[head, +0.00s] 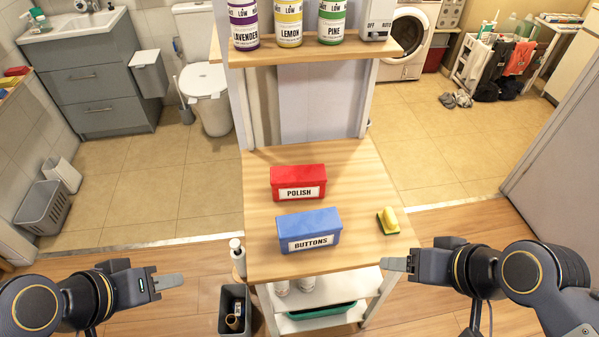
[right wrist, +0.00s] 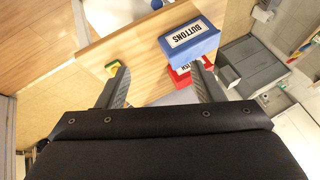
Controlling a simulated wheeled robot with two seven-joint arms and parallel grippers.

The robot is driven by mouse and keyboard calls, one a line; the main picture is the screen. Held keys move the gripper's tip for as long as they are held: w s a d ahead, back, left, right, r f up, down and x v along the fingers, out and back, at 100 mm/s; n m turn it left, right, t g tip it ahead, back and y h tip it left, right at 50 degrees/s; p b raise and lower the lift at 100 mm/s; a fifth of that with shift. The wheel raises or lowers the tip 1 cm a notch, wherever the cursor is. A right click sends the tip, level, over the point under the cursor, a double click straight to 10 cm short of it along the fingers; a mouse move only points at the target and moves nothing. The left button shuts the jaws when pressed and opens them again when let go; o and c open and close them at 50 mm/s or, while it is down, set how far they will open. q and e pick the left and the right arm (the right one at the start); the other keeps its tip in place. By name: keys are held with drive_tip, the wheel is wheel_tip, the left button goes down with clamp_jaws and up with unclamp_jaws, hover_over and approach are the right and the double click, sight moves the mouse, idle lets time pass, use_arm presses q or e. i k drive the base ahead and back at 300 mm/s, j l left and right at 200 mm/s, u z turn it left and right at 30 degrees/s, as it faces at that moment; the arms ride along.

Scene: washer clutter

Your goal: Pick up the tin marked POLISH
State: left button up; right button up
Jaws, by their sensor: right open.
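The red tin marked POLISH (head: 298,181) sits on the wooden shelf top (head: 262,222), behind the blue tin marked BUTTONS (head: 309,230). In the right wrist view the red tin (right wrist: 181,78) is partly hidden by the blue tin (right wrist: 189,40) and by a finger. My left gripper (head: 168,281) is off the shelf's left side, in front and apart from both tins; its opening is unclear from this side. My right gripper (head: 395,264) is by the shelf's front right corner, apart from the tins. Its fingers are spread and empty in the right wrist view (right wrist: 160,88).
A yellow and green sponge (head: 388,220) lies at the shelf's right edge. An upper shelf (head: 300,50) with LAVENDER, LEMON and PINE containers overhangs the back. A pump bottle (head: 237,258) and dark bin (head: 235,308) stand at the left front. Bare wood lies around the tins.

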sight(305, 182)
drive_tip(key=j+u, duration=0.1)
drive_tip(key=j, duration=0.35)
drive_tip(key=i+j+u, duration=0.15)
drive_tip(key=j, duration=0.25)
drive_tip(key=j+u, duration=0.1)
drive_tip(key=j, duration=0.35)
drive_tip(key=i, duration=0.05)
